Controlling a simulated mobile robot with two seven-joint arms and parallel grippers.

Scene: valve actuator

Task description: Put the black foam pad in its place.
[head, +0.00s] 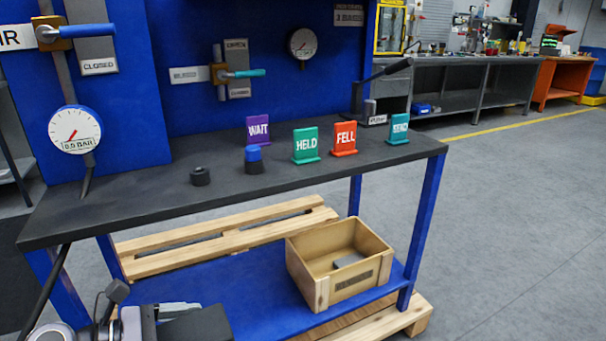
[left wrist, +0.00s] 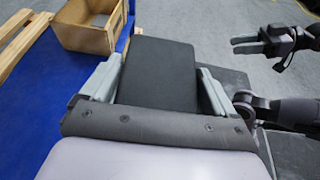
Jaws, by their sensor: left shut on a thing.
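The black foam pad (left wrist: 160,72) is a flat dark slab. My left gripper (left wrist: 155,88) is shut on it, with one grey finger along each side in the left wrist view. In the head view the pad (head: 198,326) shows at the bottom edge, partly cut off, in front of the blue lower shelf. A wooden crate (head: 318,292) stands on that shelf with a dark grey block (head: 350,260) inside; it also shows in the left wrist view (left wrist: 82,38). My right gripper (left wrist: 262,44) shows only at the upper right of the left wrist view; its opening is unclear.
The dark bench top (head: 120,205) carries a black ring (head: 200,176), a blue-and-black cylinder (head: 254,160) and several coloured signs, including HELD (head: 305,146). Blue table legs (head: 424,228) flank the shelf (head: 245,308). Wooden pallet boards (head: 225,238) lie behind. Open floor lies right.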

